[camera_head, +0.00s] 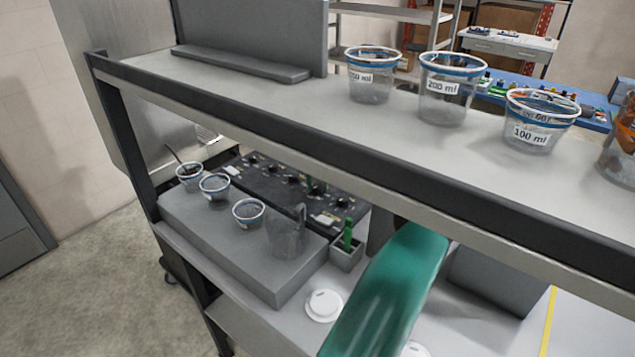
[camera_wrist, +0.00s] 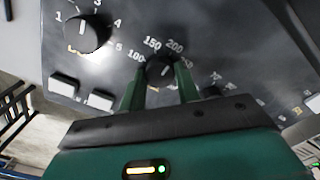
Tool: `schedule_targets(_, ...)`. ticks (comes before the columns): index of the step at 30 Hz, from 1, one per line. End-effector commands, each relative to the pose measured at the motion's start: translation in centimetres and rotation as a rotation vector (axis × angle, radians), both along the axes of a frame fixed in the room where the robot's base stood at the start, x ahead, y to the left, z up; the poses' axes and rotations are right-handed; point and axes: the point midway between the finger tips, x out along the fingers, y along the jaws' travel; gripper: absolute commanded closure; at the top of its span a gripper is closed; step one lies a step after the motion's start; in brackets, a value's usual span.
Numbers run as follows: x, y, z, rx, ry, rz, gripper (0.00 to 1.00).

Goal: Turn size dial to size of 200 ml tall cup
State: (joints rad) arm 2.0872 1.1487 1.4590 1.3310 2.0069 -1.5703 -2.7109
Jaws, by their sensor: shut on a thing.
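The size dial (camera_wrist: 159,70) is a round black knob on a dark panel in the wrist view, with the marks 100, 150 and 200 around its upper side. My gripper (camera_wrist: 163,74) has its two green fingers on either side of this knob and is shut on it. The knob's pointer is too dark and small to read surely. In the head view, a tall clear cup (camera_head: 447,100) labelled 200 ml and with a blue band stands on the upper shelf. The dark control panel (camera_head: 270,188) lies below that shelf.
Another dial (camera_wrist: 86,34) numbered 1 to 5 and pale buttons (camera_wrist: 97,99) are close by on the panel. The upper shelf (camera_head: 300,110) overhangs the panel and also bears a 100 ml cup (camera_head: 528,135). Small cups (camera_head: 214,186) stand on a grey block (camera_head: 225,240) in front.

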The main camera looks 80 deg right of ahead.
Motion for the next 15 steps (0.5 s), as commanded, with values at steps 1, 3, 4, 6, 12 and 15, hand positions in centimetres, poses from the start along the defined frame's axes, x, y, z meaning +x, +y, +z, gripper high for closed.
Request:
schedule_targets(1, -0.09, -0.17, 0.12, -0.006, 0.000, 0.005, 0.91)
schedule_targets(3, -0.09, -0.17, 0.12, -0.006, 0.000, 0.012, 0.91)
schedule_targets(4, -0.08, -0.18, 0.12, -0.006, 0.000, 0.014, 0.91)
schedule_targets(6, -0.08, -0.18, 0.12, -0.006, 0.000, 0.017, 0.91)
schedule_targets(12, -0.07, -0.19, 0.13, -0.007, -0.002, 0.017, 0.91)
schedule_targets(15, -0.06, -0.19, 0.14, -0.007, -0.002, 0.016, 0.64)
